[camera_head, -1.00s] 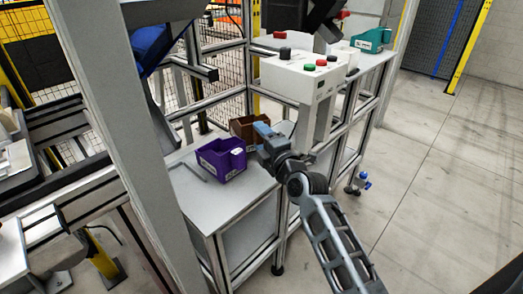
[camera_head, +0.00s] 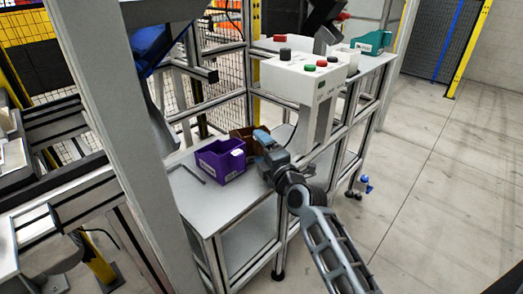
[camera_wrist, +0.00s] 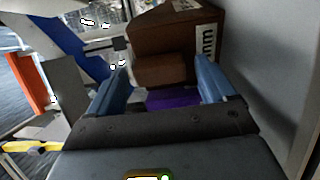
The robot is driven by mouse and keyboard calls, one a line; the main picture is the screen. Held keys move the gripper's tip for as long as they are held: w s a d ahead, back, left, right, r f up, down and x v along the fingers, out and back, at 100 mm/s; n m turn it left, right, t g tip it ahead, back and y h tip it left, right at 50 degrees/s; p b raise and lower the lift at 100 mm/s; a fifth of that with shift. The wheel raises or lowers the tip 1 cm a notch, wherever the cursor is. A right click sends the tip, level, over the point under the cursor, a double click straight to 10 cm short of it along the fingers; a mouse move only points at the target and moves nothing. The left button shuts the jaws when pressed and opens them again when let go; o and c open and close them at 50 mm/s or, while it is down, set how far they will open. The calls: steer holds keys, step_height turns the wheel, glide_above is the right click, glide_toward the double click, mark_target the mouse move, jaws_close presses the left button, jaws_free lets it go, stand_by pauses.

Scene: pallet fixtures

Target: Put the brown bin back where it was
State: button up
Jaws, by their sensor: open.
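The brown bin (camera_head: 246,139) stands on the grey shelf (camera_head: 222,203), behind and to the right of the purple bin (camera_head: 219,160). My gripper (camera_head: 262,139) is beside the brown bin and hides part of it. In the wrist view the brown bin (camera_wrist: 174,38) is close ahead, with a white label on its right side. My gripper's blue fingers (camera_wrist: 165,87) are spread apart, with the lower brown part of the bin showing between and beyond them. I cannot tell whether they touch it. A strip of the purple bin (camera_wrist: 172,98) shows below, between the fingers.
A white control box (camera_head: 303,78) with several buttons stands just right of my gripper. A teal bin (camera_head: 371,42) sits on the far shelf. A thin dark rod lies on the shelf left of the purple bin. A grey post (camera_head: 120,130) rises at the left.

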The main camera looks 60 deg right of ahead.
steer(key=shift+r, duration=0.1)
steer(key=s+a+r+m+y, duration=0.1)
steer(key=s+a+m+y, duration=0.4)
steer(key=s+a, duration=0.9)
steer(key=s+a+m+y, duration=0.5)
steer(key=s+a, duration=0.9)
steer(key=a, duration=0.5)
steer(key=shift+s+r+m+b, duration=0.25)
steer(key=shift+r+m+b, duration=0.1)
steer(key=shift+m+b, duration=0.15)
